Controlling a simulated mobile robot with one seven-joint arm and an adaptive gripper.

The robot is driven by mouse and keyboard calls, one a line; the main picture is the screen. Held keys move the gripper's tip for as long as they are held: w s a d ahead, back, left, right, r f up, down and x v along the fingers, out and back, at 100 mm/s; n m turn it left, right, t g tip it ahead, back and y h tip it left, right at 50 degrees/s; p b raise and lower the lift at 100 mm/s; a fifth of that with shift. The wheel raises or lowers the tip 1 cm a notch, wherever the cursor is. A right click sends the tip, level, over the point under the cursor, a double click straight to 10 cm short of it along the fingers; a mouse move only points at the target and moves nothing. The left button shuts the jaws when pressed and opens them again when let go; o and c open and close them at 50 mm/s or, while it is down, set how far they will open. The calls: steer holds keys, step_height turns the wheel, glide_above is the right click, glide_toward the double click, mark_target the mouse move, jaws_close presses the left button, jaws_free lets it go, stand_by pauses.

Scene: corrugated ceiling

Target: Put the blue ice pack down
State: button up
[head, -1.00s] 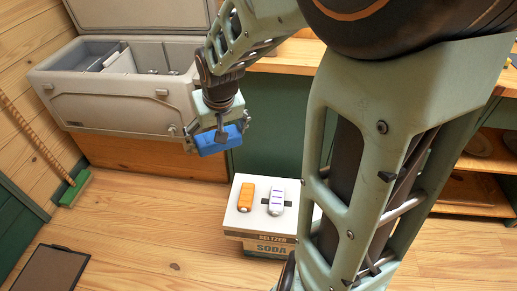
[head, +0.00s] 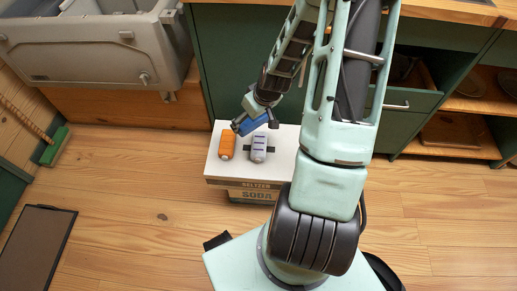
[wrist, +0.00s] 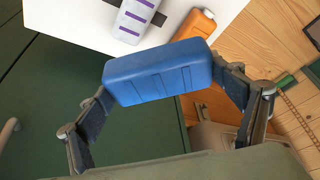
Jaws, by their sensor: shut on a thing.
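The blue ice pack (wrist: 158,72) is held between the two fingers of my gripper (wrist: 165,88) in the wrist view. In the head view the ice pack (head: 250,125) shows partly behind my gripper (head: 253,118), above the back part of the white-topped soda box (head: 215,170). I cannot tell whether it touches the box top.
A grey cooler (head: 85,50) stands at the back left on a wooden base. Green cabinets (head: 225,60) rise behind the box. A broom (head: 52,142) and a dark mat (head: 35,245) are at the left. Open shelves (head: 480,110) are at the right.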

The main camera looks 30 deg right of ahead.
steer(key=shift+s+d+f, duration=0.2)
steer(key=shift+s+f, duration=0.05)
steer(key=shift+f, duration=0.35)
steer(key=shift+s+d+f, duration=0.2)
steer(key=shift+f, duration=0.4)
steer(key=s+d+f+b, duration=0.1)
steer(key=s+d+f, duration=0.1)
steer(key=d+f, duration=0.1)
steer(key=s+d+f+b, duration=0.1)
steer(key=s+d+f, duration=0.1)
steer(key=d, duration=0.3)
steer(key=s+d+f+b, duration=0.2)
steer(key=d+f, duration=0.1)
steer(key=f, duration=0.1)
steer(key=shift+d+f, duration=0.1)
steer(key=shift+d, duration=0.3)
steer(key=shift+s+d+f, duration=0.1)
steer(key=shift+f, duration=0.05)
steer(key=shift+s+d+f+b, duration=0.15)
steer(key=shift+f+b, duration=0.3)
steer(key=shift+f, duration=0.5)
steer(key=shift+d+f+b, duration=0.1)
steer(key=shift+f+b, duration=0.3)
steer(key=shift+f, duration=0.5)
steer(key=shift+f, duration=0.2)
steer(key=o, duration=1.3)
steer(key=shift+c, duration=0.2)
